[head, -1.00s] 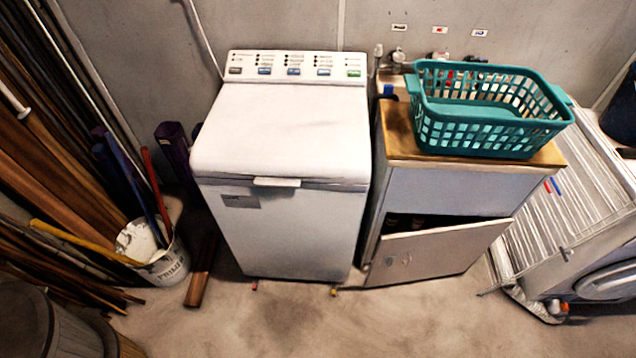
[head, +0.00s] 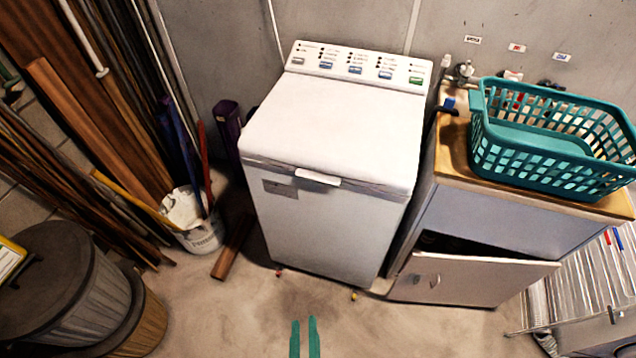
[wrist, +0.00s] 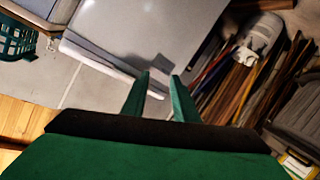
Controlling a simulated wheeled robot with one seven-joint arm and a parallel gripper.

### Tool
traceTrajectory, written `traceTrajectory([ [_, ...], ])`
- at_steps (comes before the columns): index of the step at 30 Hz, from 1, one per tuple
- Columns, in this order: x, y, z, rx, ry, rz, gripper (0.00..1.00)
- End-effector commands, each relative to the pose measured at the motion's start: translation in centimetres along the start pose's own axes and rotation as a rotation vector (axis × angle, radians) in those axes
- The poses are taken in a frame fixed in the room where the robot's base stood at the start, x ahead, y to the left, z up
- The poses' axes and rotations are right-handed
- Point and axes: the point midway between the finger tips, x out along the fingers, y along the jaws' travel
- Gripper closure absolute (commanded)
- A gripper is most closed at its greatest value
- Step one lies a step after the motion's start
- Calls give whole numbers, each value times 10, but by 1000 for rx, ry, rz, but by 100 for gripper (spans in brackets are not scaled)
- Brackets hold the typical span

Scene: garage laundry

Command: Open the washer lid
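The white top-loading washer (head: 325,220) stands against the back wall in the head view. Its lid (head: 335,130) is down, with a white handle tab (head: 318,177) at the front edge. A control panel with several buttons runs along the back. My gripper (head: 304,338) shows at the bottom of the head view as two green fingers, apart from each other, in front of and well short of the washer. In the wrist view my gripper (wrist: 160,80) is open and empty between its fingers. The washer (wrist: 140,40) shows beyond it, tilted.
A cabinet (head: 480,225) with its door ajar stands right of the washer, bearing a teal basket (head: 550,185). Left are a white bucket (head: 200,235), a loose plank (head: 233,248), leaning boards (head: 95,130) and bins (head: 70,285). The floor (head: 240,320) before the washer is clear.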

Motion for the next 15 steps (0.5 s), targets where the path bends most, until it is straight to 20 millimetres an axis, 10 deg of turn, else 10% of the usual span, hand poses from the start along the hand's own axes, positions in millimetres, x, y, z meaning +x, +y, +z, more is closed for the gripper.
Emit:
traceTrajectory([
  [15, 182, 21, -47, -704, -68, 187, 73],
])
